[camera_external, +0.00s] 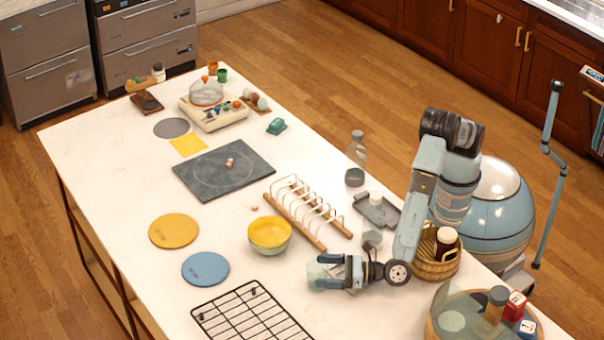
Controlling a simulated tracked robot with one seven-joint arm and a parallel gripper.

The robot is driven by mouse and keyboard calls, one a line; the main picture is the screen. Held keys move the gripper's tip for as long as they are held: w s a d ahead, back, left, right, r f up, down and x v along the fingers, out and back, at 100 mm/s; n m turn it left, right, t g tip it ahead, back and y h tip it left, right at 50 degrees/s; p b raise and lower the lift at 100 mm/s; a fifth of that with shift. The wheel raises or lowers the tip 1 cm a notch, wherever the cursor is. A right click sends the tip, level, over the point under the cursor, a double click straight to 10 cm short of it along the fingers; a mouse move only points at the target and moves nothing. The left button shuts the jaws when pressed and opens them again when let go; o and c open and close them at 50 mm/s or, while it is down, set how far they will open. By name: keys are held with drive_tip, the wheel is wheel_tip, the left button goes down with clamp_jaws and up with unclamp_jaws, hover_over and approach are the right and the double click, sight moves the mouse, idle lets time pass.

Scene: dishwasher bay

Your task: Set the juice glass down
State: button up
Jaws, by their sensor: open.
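A pale green, see-through glass (316,272), which looks like the juice glass, is at the front middle of the white table. My gripper (329,272) reaches in from the right, low over the table. Its jaws are open, with one finger on the far side and one on the near side of the glass. The fingers hide part of the glass. It looks upright and at table height, but I cannot tell if its base touches the table.
A yellow bowl (270,232) and wooden-railed rack (306,210) stand behind. A black wire rack (250,316) lies in front. A blue disc (205,269) lies left. A wicker basket (433,258) and round tray (440,325) crowd the right. White table is bare between bowl and wire rack.

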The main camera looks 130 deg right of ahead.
sight(310, 269)
drive_tip(key=shift+x, duration=2.35)
drive_tip(key=shift+c, duration=0.4)
drive_tip(key=c, duration=1.2)
drive_tip(key=shift+a+r, duration=0.1)
drive_tip(key=shift+r, duration=0.15)
wheel_tip(310, 269, up, 9)
drive_tip(key=s+a+r+n+t+y, duration=0.2)
drive_tip(key=s+a+n+y, duration=0.2)
drive_tip(key=s+a+y, duration=0.45)
drive_tip(key=s+a+r+n+t+y, duration=0.15)
drive_tip(key=s+a+n+y, duration=0.35)
drive_tip(key=s+a, duration=0.65)
drive_tip(key=s+a+n+g+y, duration=0.2)
drive_tip(key=s+a+n+y, duration=0.1)
drive_tip(key=s, duration=0.7)
drive_tip(key=s+a+n+g+y, duration=0.1)
drive_tip(key=s+a+n+y, duration=0.2)
drive_tip(key=s+a+y, duration=0.3)
drive_tip(key=s+a, duration=0.2)
drive_tip(key=s, duration=0.3)
drive_tip(key=shift+s+n+g, duration=0.25)
drive_tip(key=shift+n+g, duration=0.1)
drive_tip(key=shift+n, duration=0.05)
